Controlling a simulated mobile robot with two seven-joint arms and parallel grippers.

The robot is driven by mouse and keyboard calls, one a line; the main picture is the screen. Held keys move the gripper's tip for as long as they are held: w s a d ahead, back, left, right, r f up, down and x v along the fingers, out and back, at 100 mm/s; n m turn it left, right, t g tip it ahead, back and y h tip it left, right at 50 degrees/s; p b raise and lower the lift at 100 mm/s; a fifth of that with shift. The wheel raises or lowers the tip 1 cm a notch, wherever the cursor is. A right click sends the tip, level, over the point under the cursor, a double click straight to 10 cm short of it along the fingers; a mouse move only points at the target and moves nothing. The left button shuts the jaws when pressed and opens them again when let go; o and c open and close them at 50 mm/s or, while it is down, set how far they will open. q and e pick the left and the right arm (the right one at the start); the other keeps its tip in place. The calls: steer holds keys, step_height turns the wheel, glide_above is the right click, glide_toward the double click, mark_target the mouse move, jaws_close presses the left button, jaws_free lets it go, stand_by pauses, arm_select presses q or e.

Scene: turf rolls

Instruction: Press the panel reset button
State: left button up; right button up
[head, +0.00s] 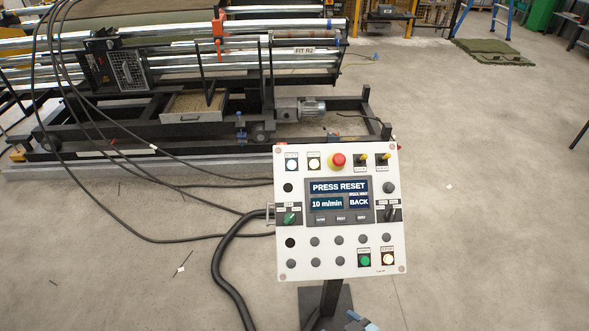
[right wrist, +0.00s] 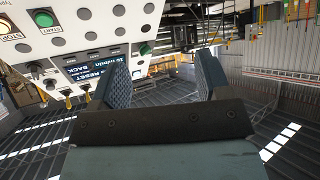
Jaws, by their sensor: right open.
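The white control panel (head: 335,272) stands upright on a dark post in the head view. Its screen (head: 337,200) reads "PRESS RESET", "10 m/min" and "BACK". Along its top are a blue-white button (head: 292,164), a pale lit button (head: 314,162) and a red emergency stop (head: 338,160); their small labels are unreadable, so I cannot tell which is reset. The panel appears upside down at upper left in the right wrist view (right wrist: 88,42), with START (right wrist: 45,18) and STOP (right wrist: 10,28) buttons. My right gripper (right wrist: 163,82) is open and empty, apart from the panel. My left gripper is out of view.
A black machine frame with silver rollers (head: 180,45) stands behind the panel at left. Black cables (head: 228,260) run over the floor to the panel's left side. Turf pieces (head: 490,50) lie far right. The floor right of the panel is mostly clear.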

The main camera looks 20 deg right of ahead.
stand_by(0.4)
jaws_close()
stand_by(0.4)
stand_by(1.2)
